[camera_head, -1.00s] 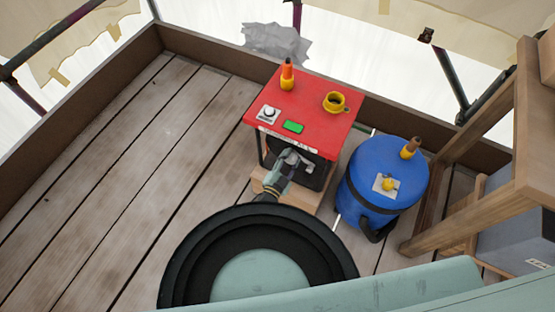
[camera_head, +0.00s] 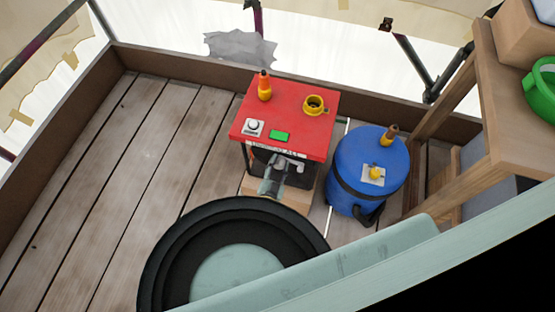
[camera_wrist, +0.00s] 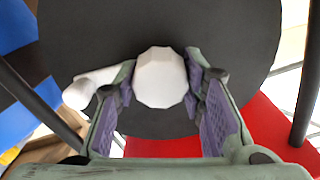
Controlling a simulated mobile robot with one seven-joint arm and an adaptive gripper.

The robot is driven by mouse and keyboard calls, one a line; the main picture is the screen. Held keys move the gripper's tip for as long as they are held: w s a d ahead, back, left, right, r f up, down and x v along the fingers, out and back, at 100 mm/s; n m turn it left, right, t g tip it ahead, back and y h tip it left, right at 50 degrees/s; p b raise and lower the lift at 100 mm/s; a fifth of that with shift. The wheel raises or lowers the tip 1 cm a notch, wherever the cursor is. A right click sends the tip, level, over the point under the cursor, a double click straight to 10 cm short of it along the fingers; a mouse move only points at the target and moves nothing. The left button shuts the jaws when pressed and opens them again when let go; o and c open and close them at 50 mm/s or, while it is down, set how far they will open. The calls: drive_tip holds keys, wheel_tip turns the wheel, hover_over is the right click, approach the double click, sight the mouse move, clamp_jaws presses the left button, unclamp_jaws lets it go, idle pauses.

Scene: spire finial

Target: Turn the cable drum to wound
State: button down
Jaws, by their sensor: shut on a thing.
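The cable drum is a black disc (camera_wrist: 90,30) with a faceted white hub knob (camera_wrist: 160,78) at its middle and a white crank grip (camera_wrist: 90,88) sticking out to the left. In the head view the drum (camera_head: 306,178) is mostly hidden below the red-topped stand (camera_head: 300,125), behind my arm. My gripper (camera_wrist: 160,88) has its purple-padded fingers on either side of the white knob and is shut on it. It also reaches the drum's front in the head view (camera_head: 287,164). I cannot read any wound mark.
An orange-topped bottle (camera_head: 264,86), a yellow ring (camera_head: 315,104), a white dial (camera_head: 253,127) and a green block (camera_head: 279,135) are on the red top. A blue barrel (camera_head: 362,165) stands close at right, beside a wooden shelf (camera_head: 500,155). Planks at left are clear.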

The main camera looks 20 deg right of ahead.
drive_tip(key=shift+w, duration=0.15)
drive_tip(key=c, duration=1)
unclamp_jaws()
drive_tip(key=shift+c, duration=0.2)
drive_tip(key=shift+c, duration=0.6)
